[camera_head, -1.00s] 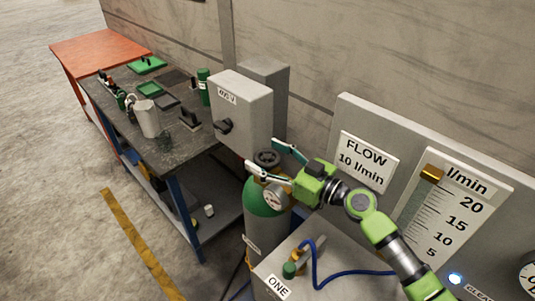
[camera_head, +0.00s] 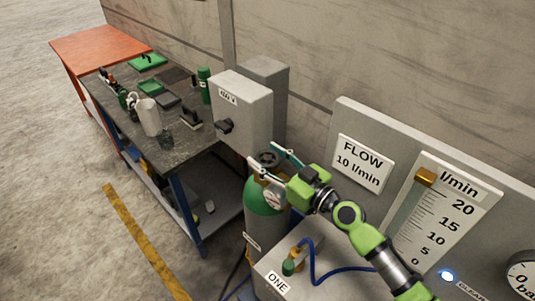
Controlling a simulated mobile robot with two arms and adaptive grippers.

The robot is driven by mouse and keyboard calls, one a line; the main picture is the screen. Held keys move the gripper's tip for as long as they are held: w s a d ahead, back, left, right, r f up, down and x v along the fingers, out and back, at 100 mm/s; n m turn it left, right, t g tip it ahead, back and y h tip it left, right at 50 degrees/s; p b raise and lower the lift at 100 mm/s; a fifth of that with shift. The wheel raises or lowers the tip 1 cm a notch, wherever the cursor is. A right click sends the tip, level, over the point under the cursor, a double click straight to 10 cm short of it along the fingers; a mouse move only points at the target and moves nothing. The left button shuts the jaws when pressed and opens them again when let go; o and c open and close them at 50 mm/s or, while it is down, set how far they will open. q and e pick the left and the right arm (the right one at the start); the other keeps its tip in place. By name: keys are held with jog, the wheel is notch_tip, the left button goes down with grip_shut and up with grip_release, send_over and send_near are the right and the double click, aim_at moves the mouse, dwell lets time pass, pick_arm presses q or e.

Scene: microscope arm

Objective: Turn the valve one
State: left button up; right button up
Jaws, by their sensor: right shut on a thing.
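A green-topped gas cylinder (camera_head: 262,198) stands between the workbench and a grey cabinet. A dark round valve handwheel (camera_head: 268,158) sits on its top. My right gripper (camera_head: 265,156), on a green arm from the lower right, has one finger on each side of the handwheel and is shut on it. A label reading ONE (camera_head: 277,284) is on the grey cabinet in front, near a small green knob (camera_head: 288,267). My left gripper is out of view.
A grey 400 V box (camera_head: 243,105) with a black switch stands behind the cylinder. A flow panel (camera_head: 364,163) and an l/min scale (camera_head: 445,210) are at the right. A blue hose (camera_head: 335,274) runs over the cabinet. A cluttered workbench (camera_head: 165,152) is at left.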

jog(key=o, duration=1.1)
jog(key=shift+o, duration=0.2)
jog(key=v, duration=1.2)
